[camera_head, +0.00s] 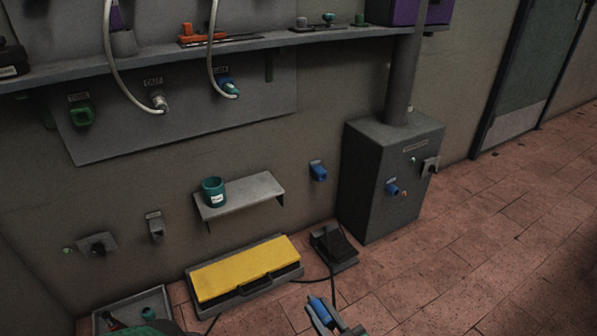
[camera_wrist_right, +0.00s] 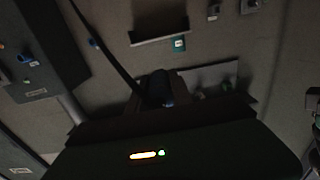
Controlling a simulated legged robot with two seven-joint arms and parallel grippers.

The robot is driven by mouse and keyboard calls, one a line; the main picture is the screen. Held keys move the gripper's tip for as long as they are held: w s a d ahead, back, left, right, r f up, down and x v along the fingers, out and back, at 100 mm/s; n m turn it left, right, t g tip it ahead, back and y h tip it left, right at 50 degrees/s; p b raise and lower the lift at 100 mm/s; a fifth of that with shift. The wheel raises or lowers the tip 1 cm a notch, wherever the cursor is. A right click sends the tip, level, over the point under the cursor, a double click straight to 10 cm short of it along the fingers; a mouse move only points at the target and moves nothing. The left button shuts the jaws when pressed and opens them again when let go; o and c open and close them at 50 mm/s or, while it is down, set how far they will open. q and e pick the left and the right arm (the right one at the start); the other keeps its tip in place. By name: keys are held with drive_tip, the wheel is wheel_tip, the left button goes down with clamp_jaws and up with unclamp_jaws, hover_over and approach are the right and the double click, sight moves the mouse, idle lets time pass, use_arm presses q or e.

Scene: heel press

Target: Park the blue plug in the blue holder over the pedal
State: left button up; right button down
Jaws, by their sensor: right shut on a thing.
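My right gripper (camera_head: 330,317) is low in the head view, at the bottom edge. It is shut on the blue plug (camera_head: 320,307), whose blue body points up and left. In the dark right wrist view the plug (camera_wrist_right: 164,88) shows dimly between the fingers. The blue holder (camera_head: 318,171) is on the wall, above and well apart from the plug. It also shows in the right wrist view (camera_wrist_right: 93,43). The black pedal (camera_head: 335,247) lies on the floor under the holder. My left gripper is not in view.
A grey cabinet (camera_head: 385,150) with a blue fitting (camera_head: 392,187) stands right of the holder. A small wall shelf (camera_head: 255,188) carries a teal cup (camera_head: 213,191). A yellow-topped box (camera_head: 245,268) sits left of the pedal. A dark cable (camera_head: 331,280) runs near the plug. The right floor is clear.

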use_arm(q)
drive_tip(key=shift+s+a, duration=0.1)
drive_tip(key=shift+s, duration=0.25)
use_arm(e)
drive_tip(key=shift+s+r, duration=0.1)
